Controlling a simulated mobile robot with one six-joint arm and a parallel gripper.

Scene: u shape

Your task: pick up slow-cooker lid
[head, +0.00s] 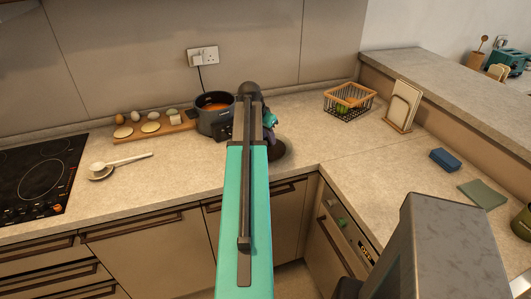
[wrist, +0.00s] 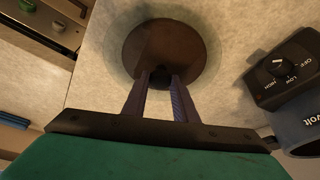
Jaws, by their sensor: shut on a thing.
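The slow-cooker lid (wrist: 165,42) is a round dark brown disc with a paler rim, lying flat in the wrist view. In the head view the lid (head: 281,151) shows only partly, beside my arm. My gripper (wrist: 160,80) is above the lid, with its two fingers closed around the small dark knob at the lid's near side of centre. I cannot tell whether the lid touches the counter. The slow cooker (head: 213,116) stands uncovered to the left with orange food inside. Its dial and dark side show at the right of the wrist view (wrist: 290,72).
A wooden board (head: 155,131) with eggs and other food is left of the cooker. A spoon rest with a spoon (head: 101,172) and a black hob (head: 40,180) are farther left. A wire basket (head: 349,102), board rack (head: 403,106) and blue sponge (head: 445,159) are right. Counter between is clear.

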